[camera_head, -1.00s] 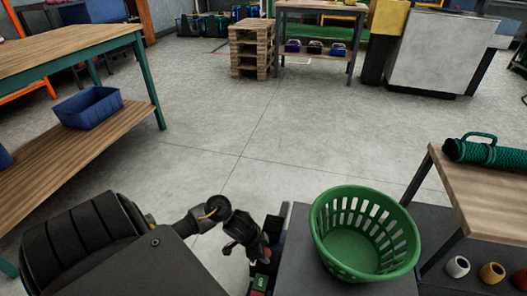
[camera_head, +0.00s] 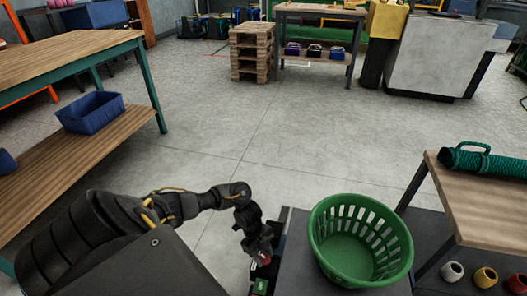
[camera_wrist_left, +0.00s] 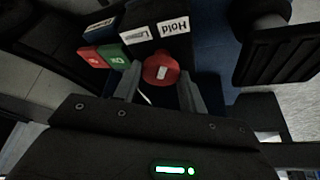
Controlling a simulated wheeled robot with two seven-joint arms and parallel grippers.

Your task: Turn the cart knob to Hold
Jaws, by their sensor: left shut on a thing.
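The red cart knob (camera_wrist_left: 161,69) shows in the left wrist view, with a short white mark on its face. My left gripper (camera_wrist_left: 160,90) is shut on it, one finger on each side. The Hold label (camera_wrist_left: 174,27) is white and sits just beyond the knob, beside a second white label (camera_wrist_left: 135,37) that I cannot read fully. I cannot tell which label the mark points to. In the head view my left gripper (camera_head: 262,250) reaches down at the cart's left edge, over the red knob (camera_head: 265,261). My right gripper is not in view.
A green basket (camera_head: 348,276) stands on the cart right of my gripper. A wooden table (camera_head: 490,205) stands at right, a workbench (camera_head: 75,55) at left.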

